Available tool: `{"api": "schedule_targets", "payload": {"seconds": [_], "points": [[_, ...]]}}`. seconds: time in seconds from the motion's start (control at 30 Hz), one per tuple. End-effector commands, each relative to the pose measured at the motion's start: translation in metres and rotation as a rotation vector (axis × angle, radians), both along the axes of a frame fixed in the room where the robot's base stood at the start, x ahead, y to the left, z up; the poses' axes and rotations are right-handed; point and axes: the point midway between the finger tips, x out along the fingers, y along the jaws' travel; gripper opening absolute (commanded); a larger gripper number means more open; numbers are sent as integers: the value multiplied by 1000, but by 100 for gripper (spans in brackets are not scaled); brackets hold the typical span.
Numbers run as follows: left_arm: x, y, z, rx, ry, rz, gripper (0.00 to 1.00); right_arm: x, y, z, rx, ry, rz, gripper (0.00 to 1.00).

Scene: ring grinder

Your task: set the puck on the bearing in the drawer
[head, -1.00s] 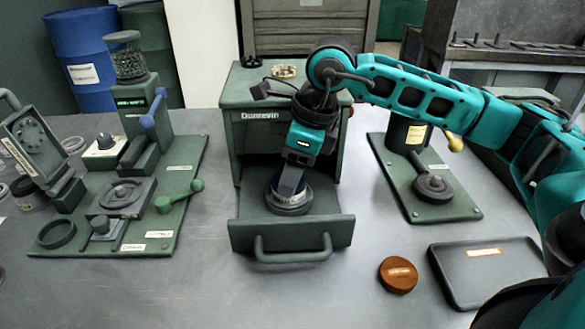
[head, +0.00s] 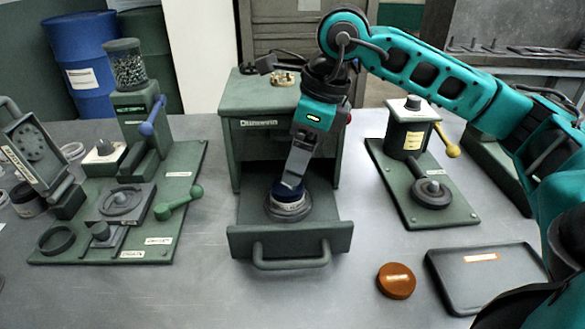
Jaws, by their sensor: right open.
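The drawer (head: 335,238) of the green cabinet stands open toward me. In it a round piece with a dark blue top and a pale, lettered band, which looks like the puck (head: 288,203), sits on a dark grey round base, seemingly the bearing (head: 289,216). The puck looks roughly level. My right gripper (head: 291,183) points down from above, open, with its fingertips at the top of the puck. Whether the fingers still touch it I cannot tell. My left gripper is not in view.
A brown disc (head: 396,280) and a black tray (head: 482,274) lie at the front right. A green board with a lever machine (head: 408,130) stands right of the cabinet (head: 255,150). A grinder station (head: 140,115) fills the left. The front left table is clear.

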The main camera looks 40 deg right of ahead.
Motion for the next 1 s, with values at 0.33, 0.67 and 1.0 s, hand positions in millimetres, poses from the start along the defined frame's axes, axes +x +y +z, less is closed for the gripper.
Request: {"api": "schedule_targets", "payload": {"seconds": [0.33,0.67,1.0], "points": [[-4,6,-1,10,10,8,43,-11,-11,58,1,-1,0,86],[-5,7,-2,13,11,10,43,-13,-13,64,-1,1,0,86],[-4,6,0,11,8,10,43,-13,-12,63,-1,1,0,86]]}}
